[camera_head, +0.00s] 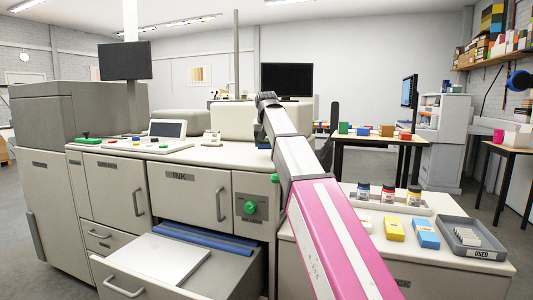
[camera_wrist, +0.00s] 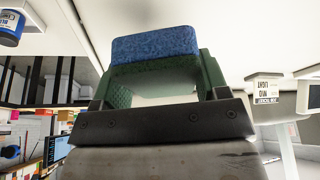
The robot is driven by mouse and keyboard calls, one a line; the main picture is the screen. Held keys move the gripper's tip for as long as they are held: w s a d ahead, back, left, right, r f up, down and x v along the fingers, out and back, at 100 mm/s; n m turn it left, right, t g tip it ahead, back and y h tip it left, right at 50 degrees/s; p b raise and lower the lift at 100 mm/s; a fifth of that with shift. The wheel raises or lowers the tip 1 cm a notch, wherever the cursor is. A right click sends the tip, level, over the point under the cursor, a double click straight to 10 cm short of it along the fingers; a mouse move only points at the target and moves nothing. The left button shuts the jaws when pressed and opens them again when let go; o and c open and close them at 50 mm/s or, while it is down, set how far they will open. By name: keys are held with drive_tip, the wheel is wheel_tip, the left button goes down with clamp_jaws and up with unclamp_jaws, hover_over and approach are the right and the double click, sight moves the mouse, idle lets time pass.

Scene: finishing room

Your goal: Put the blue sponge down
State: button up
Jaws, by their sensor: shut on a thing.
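My gripper (camera_wrist: 154,76) is shut on the blue sponge (camera_wrist: 155,43) in the wrist view. The sponge is a speckled blue block with a darker green underside, held between green fingertips. The wrist view looks upside down, and pale surfaces lie around the sponge. In the head view my pink and white arm reaches over the machine's front edge, and my gripper is hidden behind it. I cannot tell whether the sponge touches any surface.
A pale press (camera_head: 200,158) fills the left, with an open drawer (camera_head: 150,285) below. On the right counter (camera_head: 380,262) stand ink jars (camera_head: 388,196), a yellow pack (camera_head: 394,230), a blue pack (camera_head: 426,233) and a grey tray marked USED (camera_head: 480,253). Counter room between them is small.

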sight(267, 159)
drive_tip(key=shift+d+f, duration=0.2)
drive_tip(key=shift+f, duration=0.2)
drive_tip(key=shift+w+f, duration=0.1)
drive_tip(key=shift+f, duration=1.65)
drive_tip(key=shift+f, duration=0.15)
drive_tip(key=o, duration=0.9)
drive_tip(key=v, duration=1.2)
